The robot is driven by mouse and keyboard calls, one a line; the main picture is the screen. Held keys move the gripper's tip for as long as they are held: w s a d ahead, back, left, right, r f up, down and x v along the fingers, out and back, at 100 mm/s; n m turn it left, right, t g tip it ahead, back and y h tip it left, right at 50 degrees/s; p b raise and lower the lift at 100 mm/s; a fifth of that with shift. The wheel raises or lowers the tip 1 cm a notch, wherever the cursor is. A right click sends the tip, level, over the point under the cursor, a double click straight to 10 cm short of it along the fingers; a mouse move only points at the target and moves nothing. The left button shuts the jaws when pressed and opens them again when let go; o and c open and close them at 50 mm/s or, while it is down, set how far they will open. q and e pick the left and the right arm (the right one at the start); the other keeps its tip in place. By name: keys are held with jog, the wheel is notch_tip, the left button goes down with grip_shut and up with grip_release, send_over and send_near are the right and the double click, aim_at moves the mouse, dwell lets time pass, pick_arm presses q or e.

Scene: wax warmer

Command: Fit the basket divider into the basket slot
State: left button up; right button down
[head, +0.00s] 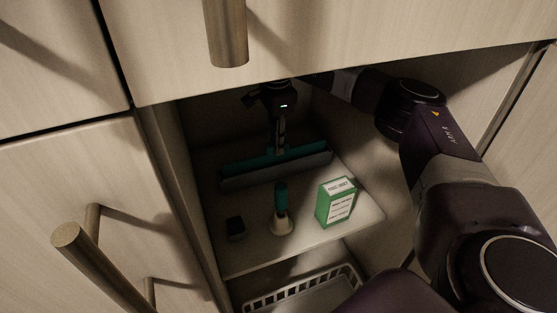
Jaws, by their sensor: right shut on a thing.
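My right gripper (280,143) reaches into the open cabinet and points down. My left gripper is not in view.
On the shelf (333,228) stand a green and white box (336,202), a teal-handled tool with a pale base (281,211) and a small dark block (236,228). Cabinet walls confine both sides. A drawer front with a handle (226,33) overhangs the opening.

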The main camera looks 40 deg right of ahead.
jog(key=shift+r+p, duration=0.3)
jog(key=shift+r, duration=0.15)
dwell(0.6)
jog(key=shift+r+p, duration=3.3)
jog(key=shift+r, duration=0.9)
